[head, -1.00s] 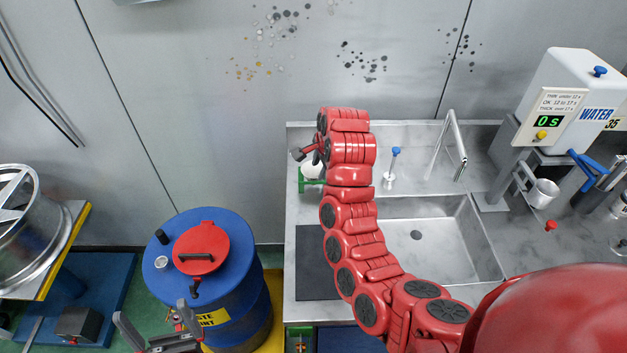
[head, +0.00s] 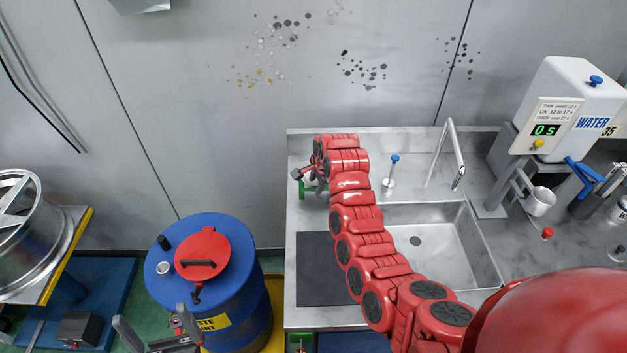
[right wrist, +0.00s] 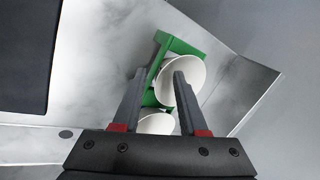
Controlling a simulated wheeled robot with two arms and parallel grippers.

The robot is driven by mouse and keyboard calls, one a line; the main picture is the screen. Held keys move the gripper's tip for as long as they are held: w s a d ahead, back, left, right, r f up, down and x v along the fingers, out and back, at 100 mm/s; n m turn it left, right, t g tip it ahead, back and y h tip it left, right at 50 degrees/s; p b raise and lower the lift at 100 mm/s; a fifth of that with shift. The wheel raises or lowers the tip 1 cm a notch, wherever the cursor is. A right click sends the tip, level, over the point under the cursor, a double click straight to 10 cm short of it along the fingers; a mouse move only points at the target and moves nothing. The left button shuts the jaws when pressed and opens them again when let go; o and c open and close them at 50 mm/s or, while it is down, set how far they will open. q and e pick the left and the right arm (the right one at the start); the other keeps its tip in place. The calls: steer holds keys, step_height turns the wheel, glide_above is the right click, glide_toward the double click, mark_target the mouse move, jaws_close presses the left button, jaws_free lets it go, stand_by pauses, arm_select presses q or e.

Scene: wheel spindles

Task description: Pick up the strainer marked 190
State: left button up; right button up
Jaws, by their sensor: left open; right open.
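Two white round strainers sit in a green rack (right wrist: 185,46) at the sink counter's back left corner; the upper strainer (right wrist: 186,72) and the lower strainer (right wrist: 156,124) show in the right wrist view. I can read no 190 mark on either. My right gripper (right wrist: 159,75) is open, its fingers over the rack, the right finger overlapping the upper strainer; I cannot tell if it touches. In the head view my right gripper (head: 302,174) hides the strainers, and only part of the rack (head: 308,191) shows. My left gripper (head: 150,322) is open and empty near the blue drum.
The sink (head: 440,245) and tap (head: 453,150) are right of my arm. A dark mat (head: 318,270) lies in front of the rack. A blue drum (head: 225,275) with a red lid stands left of the counter. The wall is close behind the rack.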

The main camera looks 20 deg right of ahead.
jaws_close()
stand_by(0.3)
